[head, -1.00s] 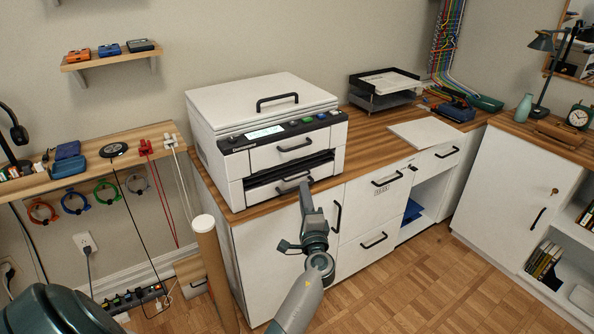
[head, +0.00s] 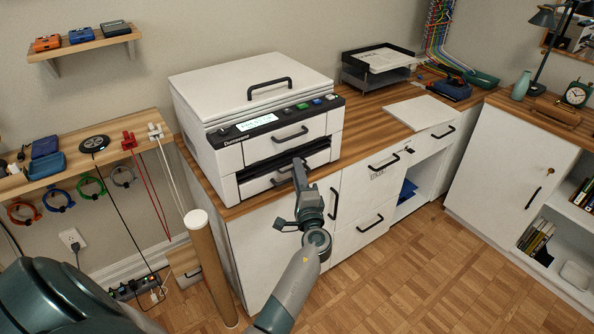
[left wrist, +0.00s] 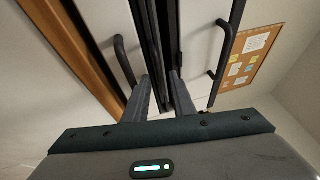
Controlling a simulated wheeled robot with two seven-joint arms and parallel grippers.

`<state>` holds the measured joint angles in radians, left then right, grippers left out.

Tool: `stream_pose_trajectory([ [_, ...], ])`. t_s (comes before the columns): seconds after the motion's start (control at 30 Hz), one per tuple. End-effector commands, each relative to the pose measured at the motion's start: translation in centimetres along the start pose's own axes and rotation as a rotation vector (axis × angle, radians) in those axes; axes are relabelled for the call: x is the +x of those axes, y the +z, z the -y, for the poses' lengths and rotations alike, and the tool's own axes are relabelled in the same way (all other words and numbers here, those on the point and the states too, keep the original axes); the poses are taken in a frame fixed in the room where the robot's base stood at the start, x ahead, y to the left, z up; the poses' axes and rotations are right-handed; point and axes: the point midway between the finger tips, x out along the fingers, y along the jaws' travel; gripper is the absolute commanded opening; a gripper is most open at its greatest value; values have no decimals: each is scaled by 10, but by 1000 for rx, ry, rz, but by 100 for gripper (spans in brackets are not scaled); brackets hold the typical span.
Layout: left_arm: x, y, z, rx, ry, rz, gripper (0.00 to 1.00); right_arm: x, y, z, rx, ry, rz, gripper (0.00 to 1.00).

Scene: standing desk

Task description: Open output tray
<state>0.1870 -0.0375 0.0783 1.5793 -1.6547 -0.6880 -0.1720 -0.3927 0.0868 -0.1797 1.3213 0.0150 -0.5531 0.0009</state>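The white printer (head: 250,90) stands on the wooden counter, with a dark slot (head: 262,168) in its front and a lower white tray front (head: 250,187) below it, closed or nearly so. The tray's black handle (head: 284,178) is partly behind my left gripper (head: 299,165), which is at the printer's front. My right gripper is out of view.
Above the slot is another drawer with a black handle (head: 290,134). A brown cardboard tube (head: 210,265) stands left of the cabinet. A paper tray (head: 378,66) and a white sheet (head: 420,112) are on the counter's right. The floor in front is clear.

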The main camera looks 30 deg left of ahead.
Motion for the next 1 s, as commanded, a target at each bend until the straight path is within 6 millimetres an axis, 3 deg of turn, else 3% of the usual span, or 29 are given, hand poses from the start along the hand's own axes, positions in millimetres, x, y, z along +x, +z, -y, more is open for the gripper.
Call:
stream_pose_trajectory([
  [0.03, 0, 0, 0, 0, 0, 0, 23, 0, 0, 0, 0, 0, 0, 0],
  [0.13, 0, 0, 0, 0, 0, 0, 0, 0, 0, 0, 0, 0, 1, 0],
  [1.0, 0, 0, 0, 0, 0, 0, 0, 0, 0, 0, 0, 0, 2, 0],
])
